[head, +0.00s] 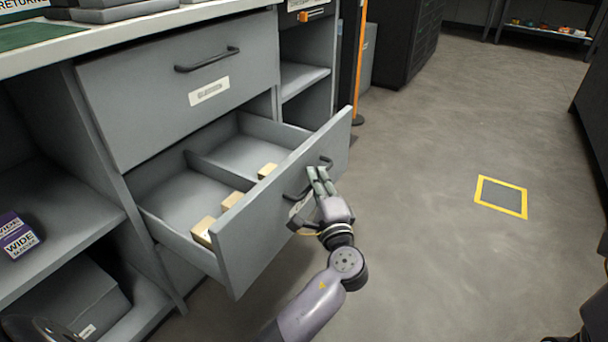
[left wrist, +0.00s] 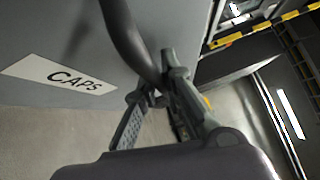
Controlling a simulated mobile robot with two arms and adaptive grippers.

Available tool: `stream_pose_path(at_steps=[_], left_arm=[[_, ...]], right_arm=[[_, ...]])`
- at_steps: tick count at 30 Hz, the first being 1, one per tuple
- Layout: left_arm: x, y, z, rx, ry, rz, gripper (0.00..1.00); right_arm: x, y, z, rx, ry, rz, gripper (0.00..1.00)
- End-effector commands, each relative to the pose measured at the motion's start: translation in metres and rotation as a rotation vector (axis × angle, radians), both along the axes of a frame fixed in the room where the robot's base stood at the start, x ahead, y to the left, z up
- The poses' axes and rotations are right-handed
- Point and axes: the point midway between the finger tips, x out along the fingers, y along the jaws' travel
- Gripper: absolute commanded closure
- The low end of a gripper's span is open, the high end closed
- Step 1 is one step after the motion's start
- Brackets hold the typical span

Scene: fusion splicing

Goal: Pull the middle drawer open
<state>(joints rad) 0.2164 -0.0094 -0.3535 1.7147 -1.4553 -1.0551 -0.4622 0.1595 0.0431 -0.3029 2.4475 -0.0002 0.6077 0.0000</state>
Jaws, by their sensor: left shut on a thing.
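The middle drawer (head: 282,205) is a grey drawer pulled out from the cabinet, with a divider and several small tan boxes (head: 203,231) inside. My left gripper (head: 318,180) is shut on its dark handle (head: 296,192) at the front panel. In the left wrist view the fingers (left wrist: 160,95) close around the curved dark handle (left wrist: 128,42). A white label reading CAPS (left wrist: 62,77) is on the drawer front beside the handle. My right gripper cannot be made out in either view.
A closed upper drawer (head: 185,90) with its own handle sits above. Open shelves flank the drawers, and a purple box (head: 17,236) is on the left shelf. The floor (head: 430,170) to the right is clear, with a yellow-framed mark (head: 501,197).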

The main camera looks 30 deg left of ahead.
Motion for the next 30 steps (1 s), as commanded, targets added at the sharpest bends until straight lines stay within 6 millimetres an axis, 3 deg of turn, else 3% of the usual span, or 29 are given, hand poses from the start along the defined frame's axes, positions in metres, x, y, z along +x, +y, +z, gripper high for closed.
stream_pose_path(at_steps=[14,15,23,30], left_arm=[[-0.0009,-0.0044,-0.0025,0.001,0.006,0.004,1.0],[-0.001,-0.0043,-0.0025,0.001,0.006,0.004,0.89],[-0.0007,-0.0044,-0.0014,0.0,0.003,0.003,0.72],[-0.0005,-0.0045,-0.0006,0.0,0.001,0.001,0.7]], right_arm=[[-0.001,0.0,0.0016,-0.006,-0.008,-0.004,0.6],[-0.001,0.0002,0.0015,-0.007,-0.008,-0.004,0.6],[-0.0008,0.0004,0.0009,-0.011,-0.007,-0.005,0.6],[-0.0007,0.0003,0.0007,-0.01,-0.006,-0.005,0.6]])
